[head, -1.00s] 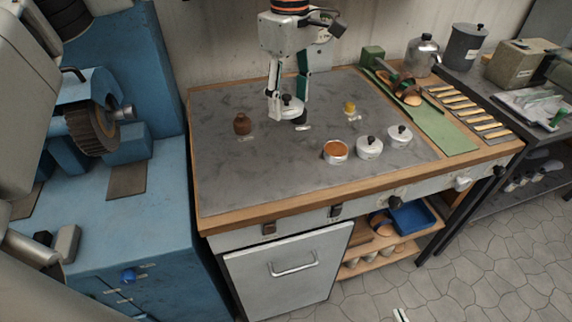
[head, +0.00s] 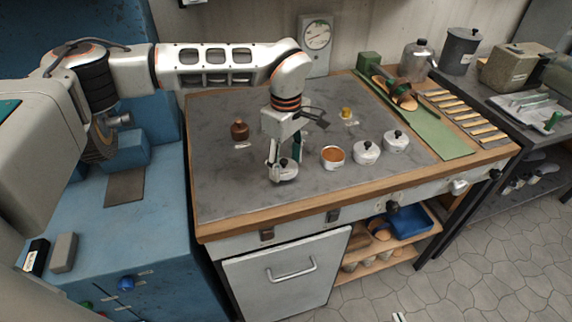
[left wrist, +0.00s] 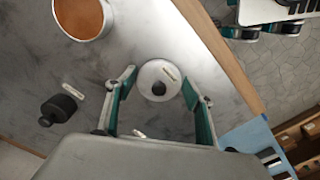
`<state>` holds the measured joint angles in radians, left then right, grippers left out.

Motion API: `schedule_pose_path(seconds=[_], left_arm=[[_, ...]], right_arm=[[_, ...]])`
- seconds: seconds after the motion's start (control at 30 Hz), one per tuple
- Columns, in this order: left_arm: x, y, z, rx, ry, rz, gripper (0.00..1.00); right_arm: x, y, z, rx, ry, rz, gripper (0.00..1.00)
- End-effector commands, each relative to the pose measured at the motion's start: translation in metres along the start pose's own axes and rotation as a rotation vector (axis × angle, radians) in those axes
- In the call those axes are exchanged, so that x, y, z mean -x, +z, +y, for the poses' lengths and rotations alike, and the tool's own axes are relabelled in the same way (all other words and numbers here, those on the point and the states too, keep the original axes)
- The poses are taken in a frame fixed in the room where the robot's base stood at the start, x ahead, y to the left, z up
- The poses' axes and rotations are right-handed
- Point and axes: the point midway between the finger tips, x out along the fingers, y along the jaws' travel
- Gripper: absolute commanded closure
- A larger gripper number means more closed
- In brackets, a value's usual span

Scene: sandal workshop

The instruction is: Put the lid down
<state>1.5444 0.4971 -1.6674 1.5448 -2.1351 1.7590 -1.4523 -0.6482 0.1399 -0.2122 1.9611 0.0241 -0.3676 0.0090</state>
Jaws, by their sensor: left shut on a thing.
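The lid (head: 288,173) is a round whitish disc with a black knob. My left gripper (head: 284,163) is shut on it, low over the grey worktop (head: 235,185) near its front edge. I cannot tell whether the lid touches the worktop. In the left wrist view the lid (left wrist: 150,90) lies between the two green-padded fingers. An open pot (head: 333,162) with orange-brown contents stands just right of the lid; the pot also shows in the left wrist view (left wrist: 84,18). My right gripper is not in view.
Two lidded pots, one nearer (head: 366,157) and one farther (head: 396,145), stand right of the open pot. A brown bottle (head: 239,131) and a yellow item (head: 346,113) stand farther back. A green mat (head: 437,135) covers the right side. The front left worktop is clear.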

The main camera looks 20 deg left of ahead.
Motion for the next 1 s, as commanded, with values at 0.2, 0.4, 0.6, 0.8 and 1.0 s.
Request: schedule_pose_path(seconds=[0.2,0.4,0.6,0.8,1.0], left_arm=[[-0.0135,0.0004,0.0000,0.000,0.001,0.000,0.62],[-0.0147,0.0003,-0.0002,0.000,0.000,0.000,0.62],[-0.0166,0.0003,-0.0001,0.001,0.000,0.000,0.31],[-0.0164,0.0002,-0.0001,0.000,0.000,0.000,0.31],[-0.0098,-0.0001,0.0004,0.000,0.002,0.000,0.31]], right_arm=[[0.0006,-0.0010,0.0001,0.000,0.000,0.000,1.00],[0.0003,-0.0006,0.0000,0.000,0.000,0.000,1.00],[0.0000,-0.0002,-0.0002,0.000,0.000,0.001,1.00],[0.0001,-0.0004,-0.0002,0.000,0.000,0.001,1.00],[0.0006,-0.0013,-0.0001,0.000,0.000,0.001,1.00]])
